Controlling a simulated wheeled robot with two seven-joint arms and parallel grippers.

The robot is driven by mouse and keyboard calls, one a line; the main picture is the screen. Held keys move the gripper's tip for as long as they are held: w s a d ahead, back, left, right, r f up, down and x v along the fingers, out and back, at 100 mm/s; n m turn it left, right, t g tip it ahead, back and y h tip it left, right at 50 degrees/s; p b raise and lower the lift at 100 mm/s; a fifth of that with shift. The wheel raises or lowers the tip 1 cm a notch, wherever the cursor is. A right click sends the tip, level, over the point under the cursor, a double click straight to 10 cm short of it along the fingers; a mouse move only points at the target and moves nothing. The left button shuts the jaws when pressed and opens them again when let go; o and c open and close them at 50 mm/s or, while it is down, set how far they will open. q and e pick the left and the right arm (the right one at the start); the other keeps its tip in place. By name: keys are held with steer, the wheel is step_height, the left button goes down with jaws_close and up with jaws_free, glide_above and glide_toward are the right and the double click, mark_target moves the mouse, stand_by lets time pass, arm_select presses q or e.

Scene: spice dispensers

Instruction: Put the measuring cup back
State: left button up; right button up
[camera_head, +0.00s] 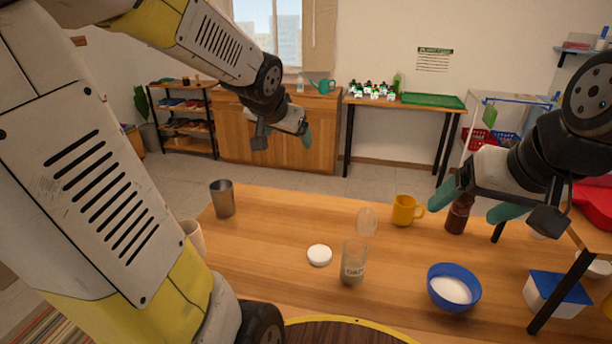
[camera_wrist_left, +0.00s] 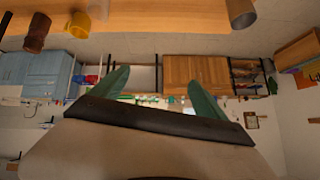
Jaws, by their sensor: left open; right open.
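No cup is clearly marked as the measuring cup. A small clear cup-like vessel (camera_head: 367,222) stands on the wooden table behind a labelled glass jar (camera_head: 353,264). A grey metal cup (camera_head: 223,200) stands at the table's far left; it also shows at the top of the left wrist view (camera_wrist_left: 240,13). My left gripper (camera_head: 302,132) is raised beyond the table's far edge, and its spread, empty fingers show in the left wrist view (camera_wrist_left: 160,90). My right gripper (camera_head: 476,206) is open and empty above the right side of the table, near a brown bottle (camera_head: 458,214).
A white round lid (camera_head: 319,255) lies left of the jar. A blue bowl of white powder (camera_head: 453,288), a yellow mug (camera_head: 404,211) and a blue-lidded container (camera_head: 556,292) stand on the right. A pale cup (camera_head: 194,237) is partly hidden by my left arm. The table's left middle is clear.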

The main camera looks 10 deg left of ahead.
arm_select(q)
steer(key=s+d+g+h, duration=0.1)
steer(key=s+d, duration=0.2)
steer(key=s, duration=0.6)
steer(key=s+d+n+g+h, duration=0.1)
steer(key=s+d, duration=0.3)
steer(key=s, duration=0.6)
steer(key=shift+f+n+g+h, duration=0.3)
steer(key=shift+f+g, duration=0.05)
steer(key=shift+g, duration=0.15)
